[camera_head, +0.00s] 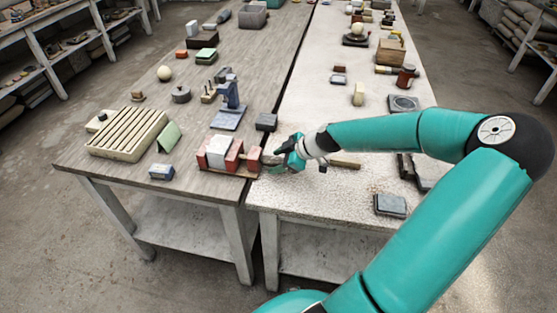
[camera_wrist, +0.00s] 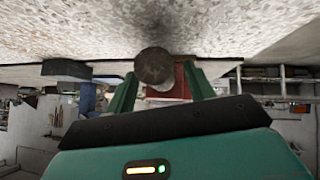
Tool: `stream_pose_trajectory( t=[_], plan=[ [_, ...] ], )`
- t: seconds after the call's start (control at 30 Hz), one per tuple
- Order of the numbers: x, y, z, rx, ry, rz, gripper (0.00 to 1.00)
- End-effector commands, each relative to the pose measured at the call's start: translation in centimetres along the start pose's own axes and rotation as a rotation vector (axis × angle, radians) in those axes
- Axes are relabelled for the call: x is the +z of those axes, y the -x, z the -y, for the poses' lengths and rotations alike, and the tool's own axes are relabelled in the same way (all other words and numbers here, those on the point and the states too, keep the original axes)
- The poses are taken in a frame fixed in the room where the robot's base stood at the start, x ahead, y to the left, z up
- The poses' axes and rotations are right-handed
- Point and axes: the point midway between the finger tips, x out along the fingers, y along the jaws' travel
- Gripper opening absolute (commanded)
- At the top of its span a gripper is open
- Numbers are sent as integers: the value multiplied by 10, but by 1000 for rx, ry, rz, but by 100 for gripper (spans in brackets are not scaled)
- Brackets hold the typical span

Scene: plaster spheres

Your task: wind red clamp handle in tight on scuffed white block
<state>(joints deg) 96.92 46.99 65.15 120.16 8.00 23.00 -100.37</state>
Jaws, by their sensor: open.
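The red clamp (camera_head: 235,155) lies on a thin wooden base near the front edge of the grey-brown table. The scuffed white block (camera_head: 217,150) stands between its red parts; I cannot tell whether the jaw touches it. My gripper (camera_head: 275,161) is at the clamp's right end, above the seam between the tables. In the wrist view, my gripper (camera_wrist: 160,88) is open, with green fingers either side of a round, dark handle end (camera_wrist: 153,66). A gap shows beside the handle. Red clamp body (camera_wrist: 183,80) shows behind it. In the head view the handle is mostly hidden by my gripper.
A small dark block (camera_head: 266,122) stands just behind my gripper. A blue stand (camera_head: 229,105), a green wedge (camera_head: 169,136) and a slatted wooden tray (camera_head: 128,134) are behind and left.

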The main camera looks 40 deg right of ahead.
Motion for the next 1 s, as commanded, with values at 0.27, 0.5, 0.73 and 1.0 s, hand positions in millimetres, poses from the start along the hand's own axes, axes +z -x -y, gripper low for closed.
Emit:
stream_pose_trajectory(
  t=[0.27,0.5,0.73,1.0],
  plan=[
    [0,0,0,0,0,0,16],
    [0,0,0,-5,-4,0,9],
    [0,0,-2,-47,-45,-1,9],
    [0,0,-5,-174,-172,-3,9]
  ],
)
